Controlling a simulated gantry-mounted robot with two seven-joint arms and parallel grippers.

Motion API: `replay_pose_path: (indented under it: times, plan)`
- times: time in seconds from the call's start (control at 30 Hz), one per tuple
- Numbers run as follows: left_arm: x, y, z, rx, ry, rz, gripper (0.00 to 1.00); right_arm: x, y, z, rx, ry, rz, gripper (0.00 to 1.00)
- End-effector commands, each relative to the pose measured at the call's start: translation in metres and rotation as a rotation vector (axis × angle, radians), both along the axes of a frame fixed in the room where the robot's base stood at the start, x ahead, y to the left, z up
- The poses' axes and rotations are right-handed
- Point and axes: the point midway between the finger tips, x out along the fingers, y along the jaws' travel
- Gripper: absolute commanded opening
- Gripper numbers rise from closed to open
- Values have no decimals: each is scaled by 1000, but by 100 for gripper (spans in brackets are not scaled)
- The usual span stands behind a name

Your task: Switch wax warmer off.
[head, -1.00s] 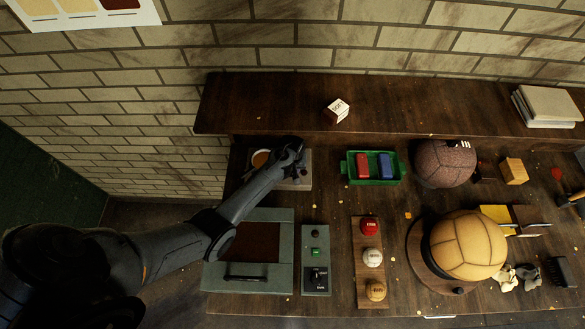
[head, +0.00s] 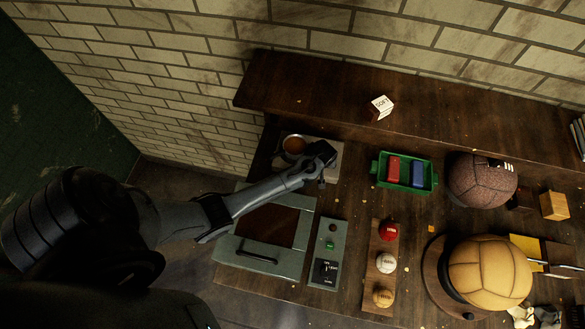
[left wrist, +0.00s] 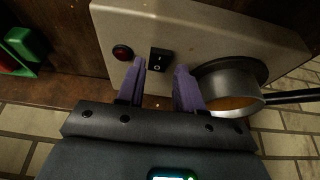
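The wax warmer (head: 337,170) is a pale box at the back left of the bench, with a metal pot (head: 294,146) of amber wax. In the left wrist view its face (left wrist: 215,32) carries a red round button or lamp (left wrist: 122,52) and a black rocker switch (left wrist: 159,60). The pot (left wrist: 228,88) and its dark handle show at the right there. My left gripper (head: 325,157) is over the warmer and hides part of it. In the left wrist view its purple fingers (left wrist: 160,70) are apart and empty, on either side of the switch. Contact and the rocker's position are unclear.
A green tray (head: 434,183) with a red and a blue block stands to the right. A grey control panel (head: 327,252) and a framed box (head: 262,268) lie in front. Balls (head: 490,272) are farther right. A raised shelf (head: 320,90) runs behind, holding a white cube (head: 382,106).

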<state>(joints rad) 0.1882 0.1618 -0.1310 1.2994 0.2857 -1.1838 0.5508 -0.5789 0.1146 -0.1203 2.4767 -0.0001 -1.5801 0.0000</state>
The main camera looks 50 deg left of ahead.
Motion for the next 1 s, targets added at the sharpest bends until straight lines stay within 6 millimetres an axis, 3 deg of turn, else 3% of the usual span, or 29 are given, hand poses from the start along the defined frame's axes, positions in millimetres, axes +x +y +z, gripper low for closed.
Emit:
replay_pose_path:
  times: [0.03,0.47,1.0]
  plan:
    - [-2,-3,14,0,-5,-2,36,0,0,3,-1,0,1,43]
    - [-28,-25,91,-1,-1,-6,36,0,-2,7,-9,-2,6,43]
    - [-115,-81,124,-35,63,-359,36,0,-1,35,-2,-2,2,43]
